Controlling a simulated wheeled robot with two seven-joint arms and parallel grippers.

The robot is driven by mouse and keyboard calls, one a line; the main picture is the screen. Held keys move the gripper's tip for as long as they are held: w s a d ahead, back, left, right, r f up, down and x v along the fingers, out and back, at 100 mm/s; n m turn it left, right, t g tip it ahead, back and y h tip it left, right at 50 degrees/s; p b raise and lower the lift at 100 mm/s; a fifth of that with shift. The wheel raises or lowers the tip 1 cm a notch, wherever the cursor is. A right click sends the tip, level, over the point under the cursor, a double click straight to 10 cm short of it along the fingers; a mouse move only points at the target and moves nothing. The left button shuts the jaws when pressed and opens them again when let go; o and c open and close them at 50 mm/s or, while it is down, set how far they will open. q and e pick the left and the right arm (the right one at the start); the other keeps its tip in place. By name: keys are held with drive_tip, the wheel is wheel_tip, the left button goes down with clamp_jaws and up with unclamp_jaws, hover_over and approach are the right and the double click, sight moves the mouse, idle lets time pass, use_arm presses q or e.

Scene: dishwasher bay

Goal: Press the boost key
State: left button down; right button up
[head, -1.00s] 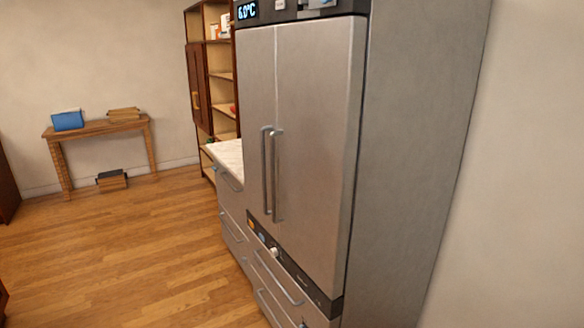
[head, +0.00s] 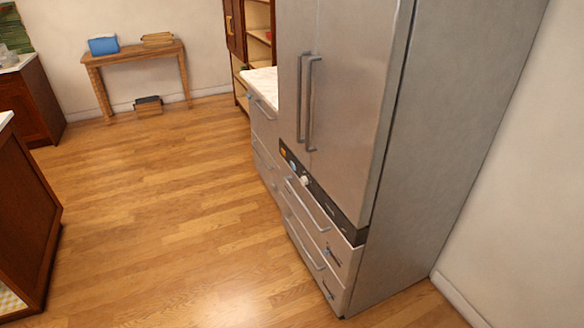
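A tall steel fridge (head: 355,80) with two doors and long vertical handles stands right of centre. A dark control strip (head: 332,208) runs across it below the doors. On the strip's left part are a small yellow key (head: 283,152), a small bluish key (head: 292,165) and a pale round knob (head: 305,181). Any lettering is too small to read, so I cannot tell which one is the boost key. Neither of my grippers is in view.
Steel drawers (head: 308,225) with bar handles lie under the strip. A pale-topped counter (head: 262,84) adjoins the fridge on its left. A dark wooden cabinet (head: 25,215) stands at the left edge. Open wood floor (head: 165,210) lies between. A wooden side table (head: 135,54) stands at the back wall.

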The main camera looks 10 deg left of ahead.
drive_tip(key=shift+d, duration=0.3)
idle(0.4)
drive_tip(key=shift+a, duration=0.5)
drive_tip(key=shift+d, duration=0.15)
